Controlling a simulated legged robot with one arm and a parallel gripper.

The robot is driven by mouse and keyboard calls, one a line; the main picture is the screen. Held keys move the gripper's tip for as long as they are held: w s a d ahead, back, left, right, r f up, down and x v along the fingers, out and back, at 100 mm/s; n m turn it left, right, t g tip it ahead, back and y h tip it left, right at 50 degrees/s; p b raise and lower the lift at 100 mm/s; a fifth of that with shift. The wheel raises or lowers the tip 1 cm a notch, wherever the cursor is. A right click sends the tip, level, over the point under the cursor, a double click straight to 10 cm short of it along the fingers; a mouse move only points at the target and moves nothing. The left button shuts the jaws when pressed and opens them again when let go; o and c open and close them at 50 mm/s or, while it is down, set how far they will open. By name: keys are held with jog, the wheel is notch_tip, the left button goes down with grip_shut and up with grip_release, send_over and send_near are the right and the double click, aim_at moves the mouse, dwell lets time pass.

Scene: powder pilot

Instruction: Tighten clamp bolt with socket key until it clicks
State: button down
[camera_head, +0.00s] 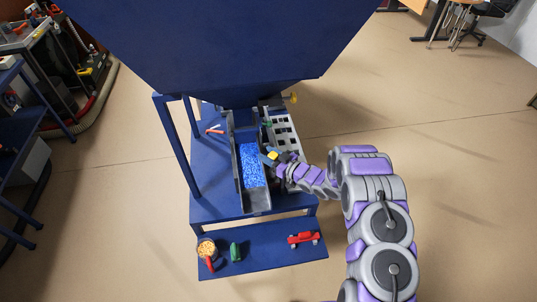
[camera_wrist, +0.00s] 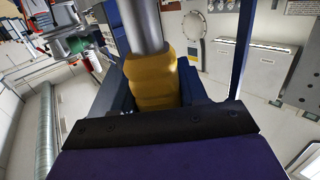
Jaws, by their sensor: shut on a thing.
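My gripper (camera_head: 270,158) is at the right edge of the grey trough (camera_head: 257,201), below the big blue hopper (camera_head: 220,40). In the wrist view its blue fingers (camera_wrist: 151,84) are shut on the ridged yellow handle of the socket key (camera_wrist: 153,68). The key's grey metal shaft (camera_wrist: 141,22) runs up out of the picture, so its socket end is hidden. In the head view only a small yellow spot of the handle (camera_head: 272,154) shows between the fingers. I cannot make out the clamp bolt, or whether the key touches it.
Blue granules (camera_head: 250,160) lie in the trough. A perforated grey panel (camera_head: 283,128) stands right of it. A lower blue shelf (camera_head: 270,257) holds a bowl (camera_head: 206,247), a green object (camera_head: 236,252) and a red toy car (camera_head: 304,238).

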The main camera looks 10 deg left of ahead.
jog(key=shift+f, duration=0.15)
jog(key=c, duration=0.5)
grip_release()
jog(key=shift+f, duration=0.1)
jog(key=p+v, duration=0.1)
jog(key=v, duration=1.6)
jog(key=shift+s+d+f, duration=0.1)
jog(key=shift+d+f, duration=0.05)
jog(key=shift+d, duration=0.1)
jog(key=shift+c, duration=0.3)
